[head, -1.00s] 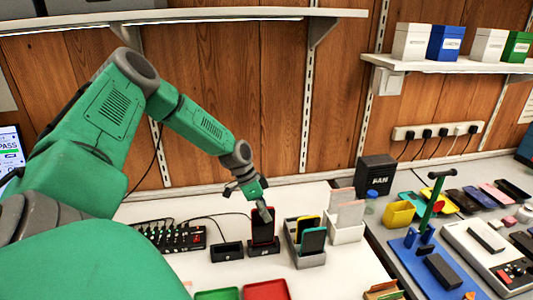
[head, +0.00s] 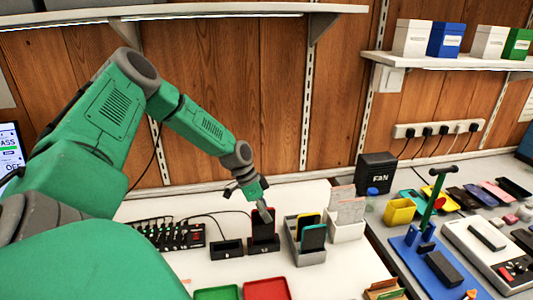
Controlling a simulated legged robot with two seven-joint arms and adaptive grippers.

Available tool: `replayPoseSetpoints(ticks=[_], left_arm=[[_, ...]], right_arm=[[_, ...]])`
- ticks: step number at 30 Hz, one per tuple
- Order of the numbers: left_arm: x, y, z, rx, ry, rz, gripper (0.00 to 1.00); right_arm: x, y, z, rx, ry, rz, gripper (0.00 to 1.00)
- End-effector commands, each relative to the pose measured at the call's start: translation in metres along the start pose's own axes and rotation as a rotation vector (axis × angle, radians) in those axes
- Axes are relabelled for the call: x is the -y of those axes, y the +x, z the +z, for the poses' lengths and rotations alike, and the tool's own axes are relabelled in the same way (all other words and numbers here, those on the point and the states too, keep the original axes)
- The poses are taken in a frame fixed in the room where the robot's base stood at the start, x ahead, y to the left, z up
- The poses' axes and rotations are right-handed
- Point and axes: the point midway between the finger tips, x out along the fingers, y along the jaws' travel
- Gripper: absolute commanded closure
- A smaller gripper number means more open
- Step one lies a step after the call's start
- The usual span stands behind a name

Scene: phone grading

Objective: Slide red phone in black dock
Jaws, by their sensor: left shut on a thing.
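The red phone (head: 263,227) stands upright in the black dock (head: 262,247), its dark screen facing me and its red edge showing. My left gripper (head: 265,212) is at the upper right part of the phone, pointing down, and is shut on it. The fingertips cover part of the phone's top. A second black dock (head: 227,249) stands just to the left and is empty. My right gripper is not in view.
A grey rack (head: 309,257) with several phones stands close on the right, with a white holder (head: 346,229) behind it. A charging hub (head: 171,234) with cables lies to the left. Green (head: 217,293) and red trays (head: 267,289) lie in front.

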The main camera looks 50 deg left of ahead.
Motion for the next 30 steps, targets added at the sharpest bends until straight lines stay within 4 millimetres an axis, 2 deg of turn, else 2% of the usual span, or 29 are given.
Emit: replayPoseSetpoints(ticks=[18, 27, 28, 30], left_arm=[[0.004, 0.012, 0.005, 0.0, 0.0, 0.0, 1.0], [0.004, 0.012, 0.005, -0.001, 0.0, 0.0, 1.0], [0.004, 0.012, 0.005, -0.001, 0.0, 0.0, 0.74], [0.004, 0.012, 0.005, -0.001, 0.0, 0.0, 0.52]], right_arm=[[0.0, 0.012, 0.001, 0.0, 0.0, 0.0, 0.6], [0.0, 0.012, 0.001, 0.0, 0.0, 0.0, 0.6], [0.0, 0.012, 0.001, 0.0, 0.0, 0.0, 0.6], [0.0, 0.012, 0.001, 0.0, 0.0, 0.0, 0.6]])
